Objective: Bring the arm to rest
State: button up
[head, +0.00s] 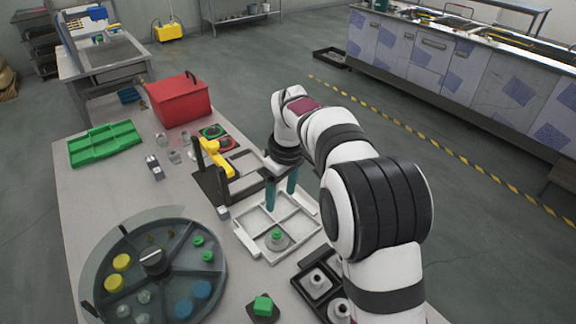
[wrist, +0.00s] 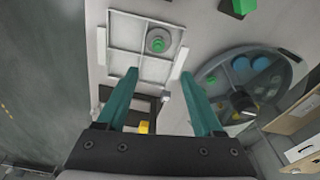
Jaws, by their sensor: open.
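My gripper (head: 280,190) hangs with its two teal fingers pointing down over the back right part of the white divided tray (head: 253,241). The fingers are apart with nothing between them. In the wrist view the open gripper (wrist: 160,95) shows the gap between the fingers, with the white tray (wrist: 120,66) beyond them.
A yellow-handled black fixture (head: 215,158) stands close to the left of my gripper. A round divided carousel (head: 150,262), a green tray (head: 104,143), a red box (head: 178,101) and a dark holder (head: 313,283) share the table. Open floor lies to the right.

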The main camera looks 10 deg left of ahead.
jog(key=s+d+r+m, duration=0.3)
jog(key=s+d+m, duration=0.25)
jog(key=s, duration=0.45)
jog(key=s+d+r+m, duration=0.45)
jog(key=s+d, duration=0.25)
jog(key=s, duration=0.3)
jog(key=s+d+f+m, duration=0.1)
jog(key=s+f+m, duration=0.1)
jog(key=s, duration=0.4)
jog(key=s+d+f+m+g, duration=0.1)
jog(key=s+f+m, duration=0.2)
jog(key=s, duration=0.4)
jog(key=shift+d+m+y, duration=0.25)
jog(key=shift+m+y, duration=0.05)
jog(key=shift+m, duration=0.6)
